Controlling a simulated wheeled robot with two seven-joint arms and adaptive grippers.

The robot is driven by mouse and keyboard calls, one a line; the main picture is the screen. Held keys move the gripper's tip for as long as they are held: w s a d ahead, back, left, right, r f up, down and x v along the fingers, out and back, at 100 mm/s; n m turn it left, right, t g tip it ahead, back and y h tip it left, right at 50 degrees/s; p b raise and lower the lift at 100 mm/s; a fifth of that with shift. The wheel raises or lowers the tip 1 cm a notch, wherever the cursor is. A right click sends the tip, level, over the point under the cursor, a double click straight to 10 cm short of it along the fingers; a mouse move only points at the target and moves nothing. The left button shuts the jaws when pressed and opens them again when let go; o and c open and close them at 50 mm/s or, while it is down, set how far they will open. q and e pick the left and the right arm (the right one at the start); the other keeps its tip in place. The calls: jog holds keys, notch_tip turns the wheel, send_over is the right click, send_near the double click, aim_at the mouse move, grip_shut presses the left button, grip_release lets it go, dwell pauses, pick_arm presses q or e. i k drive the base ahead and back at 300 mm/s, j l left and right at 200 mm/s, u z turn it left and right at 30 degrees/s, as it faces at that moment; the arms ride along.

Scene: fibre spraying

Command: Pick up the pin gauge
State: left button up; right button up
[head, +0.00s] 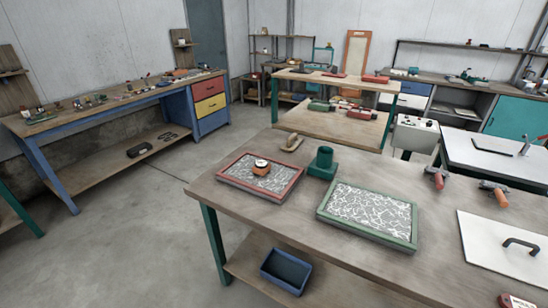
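No thing in view can be named the pin gauge for sure. A small round orange-brown piece with a white top (261,167) sits on the patterned surface of the red-framed tray (259,198) on the near workbench; it could be the gauge, but it is too small to tell. A green-framed tray (364,240) with a similar white pattern lies to its right. Neither of my grippers is in view.
A blue bin (286,270) sits on the lower shelf. Floor at left is clear.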

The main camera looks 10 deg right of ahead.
aim_at(263, 172)
jog(key=i+j+z, duration=0.1)
jog(key=i+z, duration=0.35)
jog(key=i, duration=0.5)
